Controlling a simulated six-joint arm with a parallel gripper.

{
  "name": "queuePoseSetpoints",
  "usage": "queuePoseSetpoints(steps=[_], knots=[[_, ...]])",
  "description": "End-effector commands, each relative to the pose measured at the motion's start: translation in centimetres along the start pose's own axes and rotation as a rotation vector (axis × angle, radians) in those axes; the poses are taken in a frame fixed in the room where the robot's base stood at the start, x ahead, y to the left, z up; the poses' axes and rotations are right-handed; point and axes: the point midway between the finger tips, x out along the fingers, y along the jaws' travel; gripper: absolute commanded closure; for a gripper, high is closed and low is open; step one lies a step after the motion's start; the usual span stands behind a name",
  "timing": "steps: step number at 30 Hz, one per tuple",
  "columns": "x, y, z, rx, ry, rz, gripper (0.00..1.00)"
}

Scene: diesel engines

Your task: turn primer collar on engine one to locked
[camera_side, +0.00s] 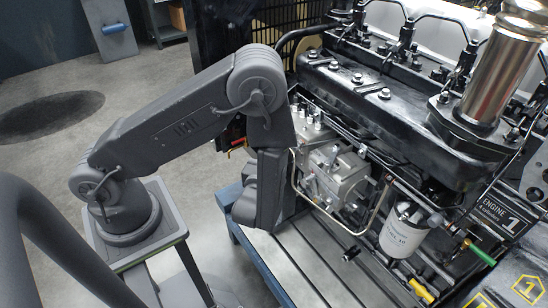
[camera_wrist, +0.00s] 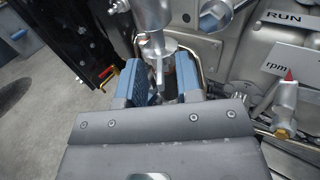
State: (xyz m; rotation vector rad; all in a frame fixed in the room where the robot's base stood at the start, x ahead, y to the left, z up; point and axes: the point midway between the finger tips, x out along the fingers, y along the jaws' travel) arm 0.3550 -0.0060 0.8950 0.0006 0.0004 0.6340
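In the wrist view, a grey metal cylinder with a collar-like end (camera_wrist: 155,45) and a narrow downward tab, likely the primer collar, stands at the top centre. My gripper (camera_wrist: 163,70) has its two blue-padded fingers spread on either side of the tab. Gaps seem to show between tab and pads, so it looks open. In the side view my wrist is beside the grey pump housing (camera_side: 335,178); the fingertips and collar are hidden there. Lock markings are not readable.
In the wrist view, a red-tipped rpm lever (camera_wrist: 285,105) and a RUN plate (camera_wrist: 283,17) are at right. A red-and-yellow handle (camera_wrist: 106,77) is at left. A white filter (camera_side: 403,230) and a bent pipe (camera_side: 380,205) stand right of my wrist in the side view.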

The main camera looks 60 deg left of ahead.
Motion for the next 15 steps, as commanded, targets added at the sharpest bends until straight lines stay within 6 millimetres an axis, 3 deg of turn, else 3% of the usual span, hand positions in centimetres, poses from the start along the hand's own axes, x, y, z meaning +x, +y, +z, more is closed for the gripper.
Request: queuePoseSetpoints(steps=[10,15], knots=[[0.47,0.0,0.02,-0.001,0.0,0.0,0.68],[0.45,0.0,0.02,-0.001,0.0,0.0,0.83]])
